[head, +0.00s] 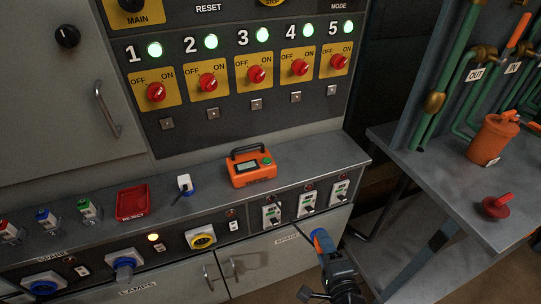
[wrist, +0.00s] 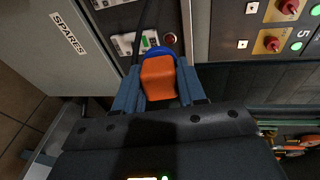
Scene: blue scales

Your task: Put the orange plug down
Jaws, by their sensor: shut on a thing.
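The orange plug (wrist: 158,80) is between the two blue fingers of my gripper (wrist: 157,92) in the wrist view, with a blue end showing past the orange body. My gripper is shut on it. In the head view my gripper (head: 325,246) is at the lower middle right, in front of the bench cabinets. A bit of orange from the plug (head: 316,238) shows beside the blue finger there; most of the plug is hidden. The plug appears held in the air, apart from the worktop.
The grey worktop (head: 215,190) holds an orange tester (head: 250,168), a red reject tray (head: 131,203), a small white and blue plug (head: 185,184) and several coloured blocks at left. Sockets line its front. A side table (head: 450,190) at right carries an orange canister (head: 494,139) and a red valve handle (head: 496,206).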

